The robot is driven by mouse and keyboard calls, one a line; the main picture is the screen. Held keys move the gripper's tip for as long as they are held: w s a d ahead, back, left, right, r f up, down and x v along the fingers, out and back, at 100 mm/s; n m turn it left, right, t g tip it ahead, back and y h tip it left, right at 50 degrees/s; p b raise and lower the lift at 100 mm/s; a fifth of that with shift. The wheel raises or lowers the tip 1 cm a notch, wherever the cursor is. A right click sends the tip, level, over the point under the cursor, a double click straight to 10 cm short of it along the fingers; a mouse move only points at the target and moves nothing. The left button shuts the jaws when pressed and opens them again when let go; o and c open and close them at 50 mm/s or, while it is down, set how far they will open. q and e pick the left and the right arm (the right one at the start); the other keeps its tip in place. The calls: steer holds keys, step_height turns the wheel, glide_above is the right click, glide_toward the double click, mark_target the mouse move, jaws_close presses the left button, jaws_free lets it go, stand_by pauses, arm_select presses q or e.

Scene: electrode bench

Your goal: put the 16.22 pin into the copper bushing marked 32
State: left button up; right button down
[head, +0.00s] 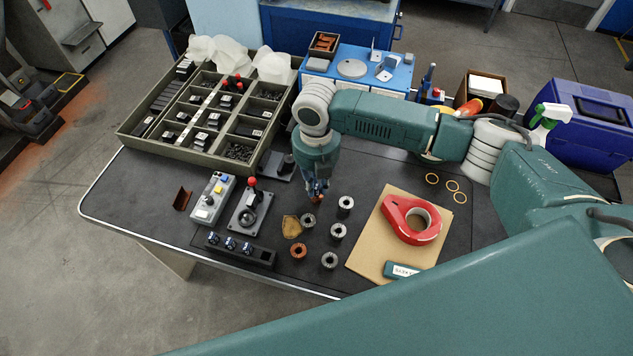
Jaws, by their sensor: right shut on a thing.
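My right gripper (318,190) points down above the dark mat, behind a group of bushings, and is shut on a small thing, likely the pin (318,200). Only a little orange-brown shows at its fingertips, and no size marking can be read. A copper bushing (298,250) stands on the mat, nearer the front and left of the gripper, apart from it. Its marking is too small to read. Grey bushings (308,220), (345,206), (338,232) and (329,261) stand around it. My left gripper is not in view.
A tan pad (291,227) lies beside the bushings. A control box (212,198), a joystick box (249,206) and a black rack (240,250) stand left. A red tape dispenser (405,212) lies on cardboard (372,245) at right. A compartment tray (270,140) stands behind.

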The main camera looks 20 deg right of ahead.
steer(key=shift+f, duration=0.4)
steer(key=c, duration=1.6)
jaws_free()
steer(key=shift+r, duration=0.1)
step_height(320, 180, up, 12)
steer(key=shift+f, duration=0.1)
